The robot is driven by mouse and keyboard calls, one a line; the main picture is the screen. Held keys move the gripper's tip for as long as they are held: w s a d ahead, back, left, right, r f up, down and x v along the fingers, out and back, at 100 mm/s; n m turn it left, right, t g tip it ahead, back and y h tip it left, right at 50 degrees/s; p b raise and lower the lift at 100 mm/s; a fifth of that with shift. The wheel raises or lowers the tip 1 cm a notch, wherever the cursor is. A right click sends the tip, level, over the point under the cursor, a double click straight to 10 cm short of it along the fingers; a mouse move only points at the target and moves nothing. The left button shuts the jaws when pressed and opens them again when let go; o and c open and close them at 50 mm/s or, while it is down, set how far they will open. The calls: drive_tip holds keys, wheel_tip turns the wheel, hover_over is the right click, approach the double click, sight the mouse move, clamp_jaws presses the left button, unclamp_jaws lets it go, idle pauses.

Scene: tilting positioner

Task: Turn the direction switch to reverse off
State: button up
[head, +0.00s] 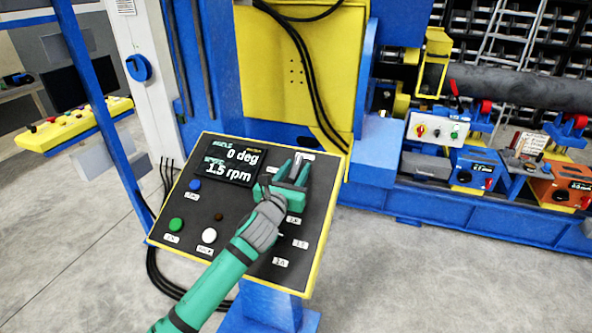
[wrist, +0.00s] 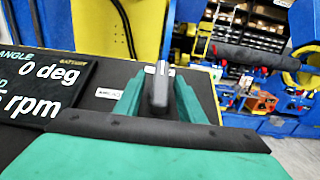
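The control panel (head: 263,234) is a dark sloped board with a yellow rim. Its display (head: 229,163) reads 0 deg and 1.5 rpm. My green gripper (head: 296,165) is over the panel's upper right part, its two fingers apart. In the wrist view, a grey switch handle (wrist: 159,88) stands between the fingertips (wrist: 158,92), pointing roughly up the picture, with a pale mark at its far end. Narrow gaps seem to show beside the handle; contact is unclear. A small white label (wrist: 111,93) lies left of the fingers, its text unreadable. My gripper hides part of the panel.
A blue button (head: 195,185), a green button (head: 176,224) and a white button (head: 209,235) sit on the panel's left side. A yellow machine body (head: 290,65) with black cables rises behind. A blue roller stand (head: 400,165) is at right.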

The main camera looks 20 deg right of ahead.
clamp_jaws()
